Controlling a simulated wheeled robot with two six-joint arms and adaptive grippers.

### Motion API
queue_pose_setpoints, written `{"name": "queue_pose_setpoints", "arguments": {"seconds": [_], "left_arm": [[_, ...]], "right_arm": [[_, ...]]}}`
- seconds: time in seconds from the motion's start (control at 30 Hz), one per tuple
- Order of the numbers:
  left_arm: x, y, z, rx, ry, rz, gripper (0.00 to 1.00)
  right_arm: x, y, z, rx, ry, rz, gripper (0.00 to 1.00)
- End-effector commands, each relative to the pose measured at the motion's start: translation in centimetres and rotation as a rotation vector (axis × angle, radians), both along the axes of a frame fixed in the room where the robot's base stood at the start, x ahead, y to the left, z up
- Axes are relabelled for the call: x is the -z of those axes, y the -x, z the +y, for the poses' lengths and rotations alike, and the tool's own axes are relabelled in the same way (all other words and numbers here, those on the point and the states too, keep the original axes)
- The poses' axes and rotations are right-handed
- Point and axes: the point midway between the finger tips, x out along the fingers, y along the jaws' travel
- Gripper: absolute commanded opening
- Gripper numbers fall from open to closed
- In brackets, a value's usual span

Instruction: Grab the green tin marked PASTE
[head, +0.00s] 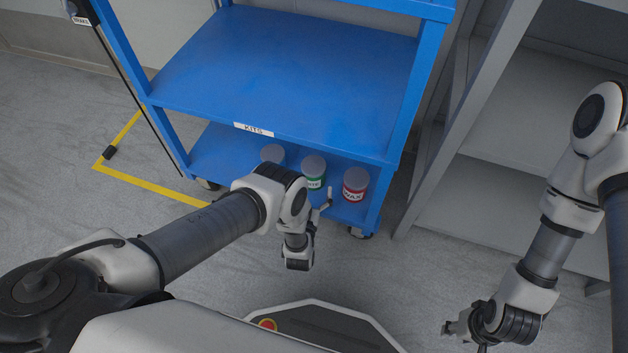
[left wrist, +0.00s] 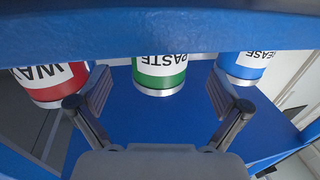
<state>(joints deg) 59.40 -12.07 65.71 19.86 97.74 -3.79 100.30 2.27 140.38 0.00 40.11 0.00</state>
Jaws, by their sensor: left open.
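The green tin marked PASTE (head: 314,182) stands upright on the lower shelf of the blue cart, partly hidden by my left arm in the head view.
A red tin marked WAX (head: 355,184) and a blue tin (left wrist: 244,67) flank the green one. The cart's upper shelf (head: 290,65) hangs above them and is bare. A grey rack (head: 500,190) stands to the right. Yellow tape (head: 150,185) marks the floor.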

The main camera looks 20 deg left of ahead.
Motion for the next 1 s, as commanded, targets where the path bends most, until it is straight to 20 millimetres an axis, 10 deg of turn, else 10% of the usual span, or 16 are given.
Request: {"name": "queue_pose_setpoints", "arguments": {"seconds": [0.3,0.57,0.8,1.0], "left_arm": [[0.4,-5.1,0.8,0.000,0.001,0.001,1.00],[0.1,-5.7,0.9,0.001,0.001,0.005,1.00],[0.1,-5.6,0.9,0.001,0.001,0.005,0.21],[0.0,-5.7,0.9,0.001,0.000,0.003,0.21]], "right_arm": [[2.5,0.0,0.0,0.000,0.000,0.001,0.40],[2.4,0.0,0.0,0.000,0.000,0.000,0.40],[2.4,0.0,0.0,0.000,0.000,0.001,0.40],[2.3,0.0,0.0,0.000,0.000,0.000,0.40]]}}
